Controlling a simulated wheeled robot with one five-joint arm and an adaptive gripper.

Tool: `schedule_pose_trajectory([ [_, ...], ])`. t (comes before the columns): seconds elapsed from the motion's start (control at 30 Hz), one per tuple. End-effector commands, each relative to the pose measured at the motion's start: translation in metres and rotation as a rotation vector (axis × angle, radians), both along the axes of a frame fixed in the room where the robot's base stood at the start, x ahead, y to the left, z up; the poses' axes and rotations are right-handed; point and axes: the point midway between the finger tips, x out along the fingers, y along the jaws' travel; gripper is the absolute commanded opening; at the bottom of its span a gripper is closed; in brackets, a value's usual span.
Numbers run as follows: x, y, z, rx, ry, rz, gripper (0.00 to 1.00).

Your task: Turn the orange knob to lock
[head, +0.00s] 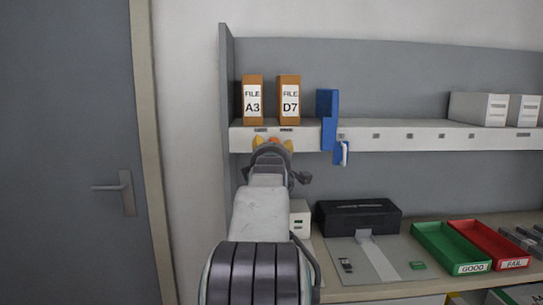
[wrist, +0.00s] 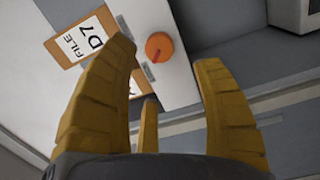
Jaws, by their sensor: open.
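The orange knob (wrist: 159,46) is round, with a red line across its face towards the lower left in the wrist view. It is on a white face near the D7 file (wrist: 83,37). My gripper (wrist: 165,58) is open, with yellow fingers on either side of the knob in the picture and a third finger below. No finger visibly grips the knob; I cannot tell how far off it is. In the head view a small patch of the orange knob (head: 274,140) shows between the fingertips at the shelf's front edge. My arm hides the rest there.
The white shelf (head: 400,139) carries the A3 file (head: 252,101), a blue holder (head: 328,118) and white boxes. Below, the desk has a black case (head: 358,217), a green tray (head: 452,248) and a red tray (head: 489,244). A grey door (head: 65,140) is at the left.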

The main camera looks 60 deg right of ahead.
Motion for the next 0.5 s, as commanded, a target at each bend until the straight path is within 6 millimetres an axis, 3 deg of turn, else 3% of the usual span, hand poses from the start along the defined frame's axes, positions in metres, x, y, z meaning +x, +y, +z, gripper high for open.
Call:
schedule_pose_trajectory([
  [0.2,-0.012,0.023,0.0,-0.001,-0.001,0.001,0.61],
  [0.5,-0.02,0.037,-0.001,-0.001,-0.001,0.001,0.61],
])
